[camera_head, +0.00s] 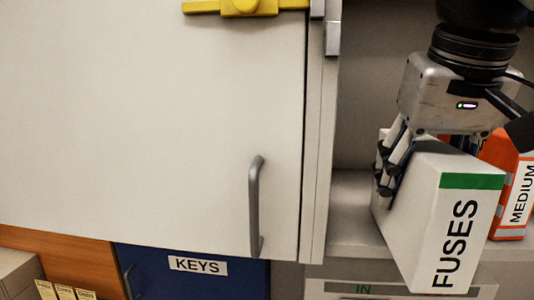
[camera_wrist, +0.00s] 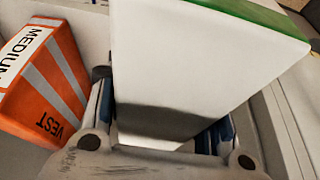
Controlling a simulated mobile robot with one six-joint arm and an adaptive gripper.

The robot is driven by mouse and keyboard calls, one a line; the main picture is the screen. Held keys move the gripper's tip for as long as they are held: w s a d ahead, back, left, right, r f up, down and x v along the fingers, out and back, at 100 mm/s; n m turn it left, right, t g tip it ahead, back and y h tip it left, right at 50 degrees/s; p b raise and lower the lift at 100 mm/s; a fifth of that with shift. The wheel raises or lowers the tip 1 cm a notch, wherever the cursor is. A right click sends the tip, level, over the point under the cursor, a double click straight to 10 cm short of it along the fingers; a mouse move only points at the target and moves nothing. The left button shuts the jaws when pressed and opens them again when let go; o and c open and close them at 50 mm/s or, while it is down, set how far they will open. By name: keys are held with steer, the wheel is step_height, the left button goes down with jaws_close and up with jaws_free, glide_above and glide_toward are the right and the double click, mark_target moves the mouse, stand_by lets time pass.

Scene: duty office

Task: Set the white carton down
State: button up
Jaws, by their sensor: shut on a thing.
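The white carton (camera_head: 437,222) has a green band and the word FUSES on its front face. My gripper (camera_head: 430,160) is above it and shut on it, with fingers along its sides. In the head view the carton is at the right, tilted, its front end sticking out past the shelf's front edge. In the wrist view the carton (camera_wrist: 195,65) fills the middle between the two fingers (camera_wrist: 160,135). Whether its underside touches the shelf cannot be told.
An orange vest pack (camera_head: 513,185) marked MEDIUM stands close on the carton's right. A pale cabinet door (camera_head: 150,120) with a grey handle (camera_head: 255,205) is at the left. A blue KEYS cabinet (camera_head: 190,285) is below. Bare shelf (camera_head: 350,215) shows left of the carton.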

steer(key=w, duration=0.3)
steer(key=w+d+p, duration=0.1)
steer(key=w, duration=0.2)
steer(key=w+p, duration=0.1)
steer(key=w, duration=0.1)
steer(key=shift+w+d, duration=0.3)
steer(key=shift+w, duration=0.1)
steer(key=shift+w+d, duration=0.15)
steer(key=shift+w, duration=0.3)
steer(key=w+p, duration=0.1)
steer(key=w, duration=0.2)
steer(key=shift+w+d+p, duration=0.1)
steer(key=shift+d+p, duration=0.2)
steer(key=shift+p, duration=0.05)
steer(key=shift+w+f, duration=0.15)
steer(key=shift+f, duration=0.4)
steer(key=shift+w+f, duration=0.1)
steer(key=shift+f, duration=0.2)
steer(key=shift+s, duration=0.5)
steer(key=shift+w+f+b, duration=0.1)
steer(key=shift+b, duration=0.2)
steer(key=o, duration=1)
steer(key=shift+w, duration=0.2)
steer(key=shift+o, duration=1.4)
steer(key=shift+s, duration=0.2)
steer(key=shift+w, duration=0.1)
